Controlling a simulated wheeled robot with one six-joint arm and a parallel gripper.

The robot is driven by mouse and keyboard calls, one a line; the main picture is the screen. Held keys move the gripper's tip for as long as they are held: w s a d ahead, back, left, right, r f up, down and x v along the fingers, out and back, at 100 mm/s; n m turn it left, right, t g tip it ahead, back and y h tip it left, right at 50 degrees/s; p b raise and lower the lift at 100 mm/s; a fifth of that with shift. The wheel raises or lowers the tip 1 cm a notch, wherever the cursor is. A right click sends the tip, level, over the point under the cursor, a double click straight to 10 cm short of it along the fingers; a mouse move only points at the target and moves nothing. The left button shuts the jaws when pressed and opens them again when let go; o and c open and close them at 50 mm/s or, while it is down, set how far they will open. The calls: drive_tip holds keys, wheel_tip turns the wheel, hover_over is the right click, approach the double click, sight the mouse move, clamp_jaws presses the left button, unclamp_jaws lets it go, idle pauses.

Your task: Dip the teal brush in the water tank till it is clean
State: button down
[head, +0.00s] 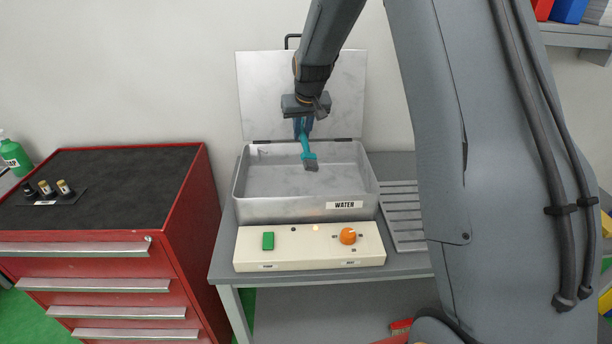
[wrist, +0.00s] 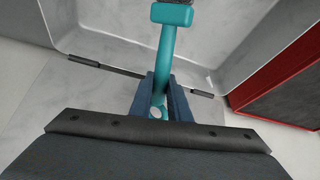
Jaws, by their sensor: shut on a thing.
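The teal brush (head: 306,143) hangs from my gripper (head: 302,124) with its grey bristle end (head: 311,165) pointing down. My gripper is shut on the brush's handle. In the wrist view the teal handle (wrist: 165,60) runs up from between the blue-grey fingers (wrist: 160,95). The metal water tank (head: 278,209), labelled WATER, stands on the grey bench with its lid (head: 262,95) raised at the back. The brush head is over the tank's opening, seemingly at or below rim height. I cannot tell whether the bristles touch water.
A control panel (head: 310,262) with a green button (head: 268,241) and an orange knob (head: 348,236) sits before the tank. A slatted metal rack (head: 402,225) lies to its right. A red drawer cabinet (head: 190,200) with small bottles stands left.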

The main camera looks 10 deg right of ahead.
sight(302, 129)
drive_tip(key=shift+r+p, duration=0.9)
drive_tip(key=shift+r, duration=1.15)
idle(0.7)
drive_tip(key=shift+r, duration=2)
